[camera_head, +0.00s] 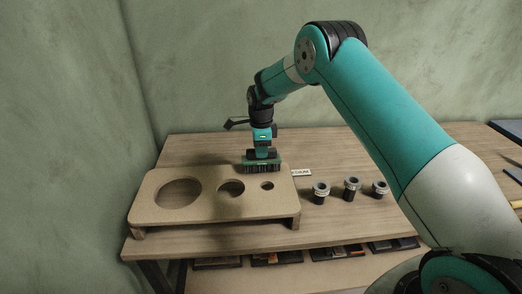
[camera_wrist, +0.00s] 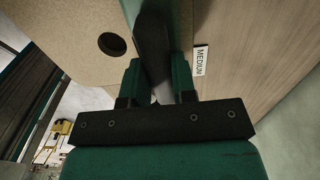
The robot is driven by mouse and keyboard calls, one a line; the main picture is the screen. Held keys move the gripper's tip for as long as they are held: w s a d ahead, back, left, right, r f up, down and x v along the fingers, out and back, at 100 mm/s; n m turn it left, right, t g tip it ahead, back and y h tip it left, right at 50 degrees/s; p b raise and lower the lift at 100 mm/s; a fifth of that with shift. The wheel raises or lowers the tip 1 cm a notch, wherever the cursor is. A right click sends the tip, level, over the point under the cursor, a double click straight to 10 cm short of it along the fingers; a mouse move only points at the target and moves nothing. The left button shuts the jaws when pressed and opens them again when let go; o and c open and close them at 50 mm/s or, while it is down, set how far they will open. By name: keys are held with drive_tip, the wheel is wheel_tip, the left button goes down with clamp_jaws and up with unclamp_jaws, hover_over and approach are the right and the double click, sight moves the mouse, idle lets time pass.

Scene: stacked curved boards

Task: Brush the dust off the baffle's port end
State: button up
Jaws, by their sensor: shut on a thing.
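The baffle (camera_head: 215,208) is a tan board with a large, a medium and a small round hole, raised on feet on the table. Its small-hole end is at the right. The baffle also shows in the wrist view (camera_wrist: 75,35), with the small hole left of the fingers. My gripper (camera_head: 262,151) is shut on a brush (camera_head: 262,166) with dark bristles, upright at the baffle's back edge, near the small hole. In the wrist view a dark part of the brush (camera_wrist: 153,45) sits between my green fingers (camera_wrist: 157,82). I cannot tell whether the bristles touch the board. No dust is distinguishable.
Several dark cylindrical fittings, one of them nearest the baffle (camera_head: 320,193), stand to its right. A label reading MEDIUM (camera_wrist: 200,60) lies on the table (camera_head: 330,150) beside the baffle. A lower shelf (camera_head: 300,280) holds dark trays. The back of the table is clear.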

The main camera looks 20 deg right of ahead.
drive_tip(key=shift+r, duration=0.25)
drive_tip(key=shift+r+p, duration=1.8)
drive_tip(key=shift+r, duration=1.15)
